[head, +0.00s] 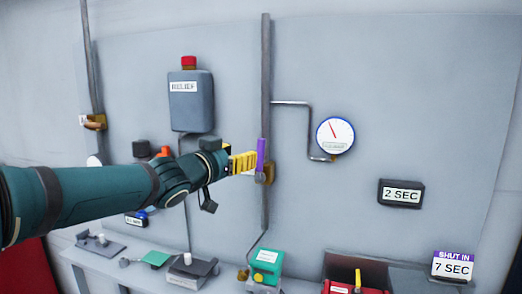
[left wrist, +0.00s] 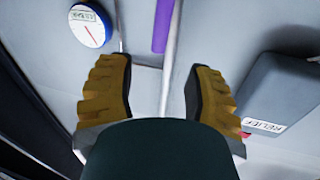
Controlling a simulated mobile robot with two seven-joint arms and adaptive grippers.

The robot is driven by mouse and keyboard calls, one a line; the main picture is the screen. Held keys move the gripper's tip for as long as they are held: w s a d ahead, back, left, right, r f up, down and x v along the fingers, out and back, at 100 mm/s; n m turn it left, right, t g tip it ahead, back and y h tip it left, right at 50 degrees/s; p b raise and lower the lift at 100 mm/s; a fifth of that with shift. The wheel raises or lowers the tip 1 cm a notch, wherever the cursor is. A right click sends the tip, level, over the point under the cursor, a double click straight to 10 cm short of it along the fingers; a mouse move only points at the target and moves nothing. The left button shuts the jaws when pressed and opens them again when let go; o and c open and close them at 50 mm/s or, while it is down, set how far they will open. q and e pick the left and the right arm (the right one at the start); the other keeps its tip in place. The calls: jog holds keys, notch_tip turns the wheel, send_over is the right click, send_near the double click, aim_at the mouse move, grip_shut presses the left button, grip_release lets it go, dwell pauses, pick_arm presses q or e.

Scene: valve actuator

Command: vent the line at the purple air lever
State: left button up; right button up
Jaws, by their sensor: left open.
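The purple air lever (head: 261,156) stands upright along the vertical pipe (head: 266,90) on the grey panel, above a brass valve body (head: 268,173). My left gripper (head: 245,162) is just left of the lever in the head view, its yellow fingers pointing at it. In the left wrist view the lever (left wrist: 165,25) shows at the top, beyond the gap between my open fingers (left wrist: 160,90). Nothing is between the fingers except the view of the pipe and panel behind. I cannot tell whether a fingertip touches the lever. My right gripper is not in view.
A round gauge (head: 335,135) is right of the pipe, and a grey RELIEF box (head: 191,100) is upper left. A "2 SEC" sign (head: 401,194) and a "SHUT IN 7 SEC" sign (head: 453,265) are at right. A green block (head: 266,265) sits below on the ledge.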

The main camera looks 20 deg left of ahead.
aim_at(259, 147)
pick_arm(q)
jog(key=b+x, duration=0.1)
jog(key=x, duration=0.9)
grip_shut()
